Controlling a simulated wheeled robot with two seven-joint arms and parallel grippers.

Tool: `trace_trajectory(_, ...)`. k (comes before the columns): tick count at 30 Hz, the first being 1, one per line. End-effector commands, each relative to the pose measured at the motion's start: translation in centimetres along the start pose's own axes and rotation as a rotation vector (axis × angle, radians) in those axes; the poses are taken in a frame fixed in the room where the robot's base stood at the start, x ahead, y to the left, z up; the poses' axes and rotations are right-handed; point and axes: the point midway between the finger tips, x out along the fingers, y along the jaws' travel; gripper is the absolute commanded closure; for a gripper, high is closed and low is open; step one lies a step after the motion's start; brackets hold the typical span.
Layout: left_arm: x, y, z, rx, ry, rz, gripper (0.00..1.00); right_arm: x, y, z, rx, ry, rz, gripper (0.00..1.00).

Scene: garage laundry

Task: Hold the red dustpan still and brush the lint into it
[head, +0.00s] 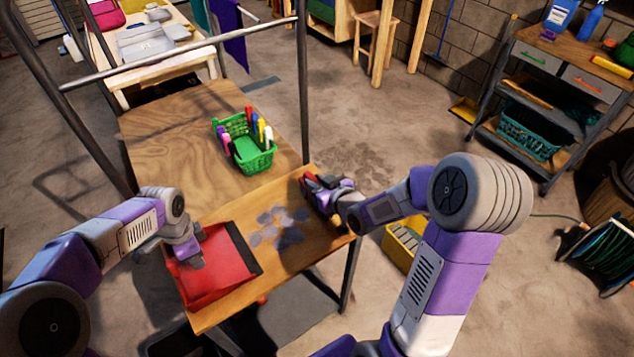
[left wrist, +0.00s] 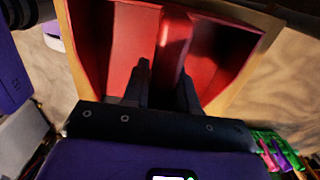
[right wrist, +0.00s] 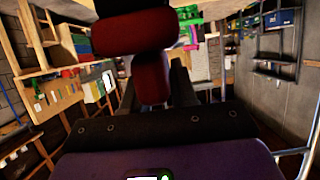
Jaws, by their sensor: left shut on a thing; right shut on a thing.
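The red dustpan (head: 220,270) lies on the wooden table's near left part, its dark lip facing right toward the lint. My left gripper (head: 197,262) is shut on its handle, which also shows between the fingers in the left wrist view (left wrist: 173,55). Several grey lint tufts (head: 280,228) lie on the table between the dustpan and my right gripper. My right gripper (head: 325,193) is shut on a red brush (head: 308,184) at the table's right edge, beyond the lint. The brush's red handle also shows in the right wrist view (right wrist: 152,75). Its bristles are mostly hidden in the head view.
A green basket (head: 250,158) with several coloured bottles stands farther back on the table. A metal rail frame (head: 302,80) rises beside the table's back. A yellow bin (head: 400,248) stands on the floor to the right. The wood right of the basket is clear.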

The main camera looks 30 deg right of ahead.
Motion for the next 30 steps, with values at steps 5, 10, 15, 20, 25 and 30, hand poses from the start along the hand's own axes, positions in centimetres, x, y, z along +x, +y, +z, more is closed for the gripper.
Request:
trace_trajectory(5,0.0,0.0,0.0,0.000,0.000,0.000,1.00,0.1,0.0,0.1,0.000,0.001,0.000,1.00)
trace_trajectory(10,0.0,0.0,0.0,0.000,0.000,0.000,1.00,0.2,0.0,0.4,0.000,0.000,-0.001,1.00)
trace_trajectory(15,0.0,0.0,0.0,0.000,0.000,0.000,1.00,0.3,0.0,0.7,0.000,0.000,0.000,1.00)
trace_trajectory(20,0.0,0.0,0.0,0.000,0.000,0.000,1.00,0.5,0.0,1.0,0.001,0.001,0.000,1.00)
trace_trajectory(25,0.0,0.0,0.0,0.000,0.000,0.000,1.00,0.6,0.0,1.4,0.001,0.000,0.000,1.00)
trace_trajectory(30,0.0,0.0,0.0,0.000,0.000,-0.001,1.00,0.7,0.0,1.6,0.001,0.000,0.000,1.00)
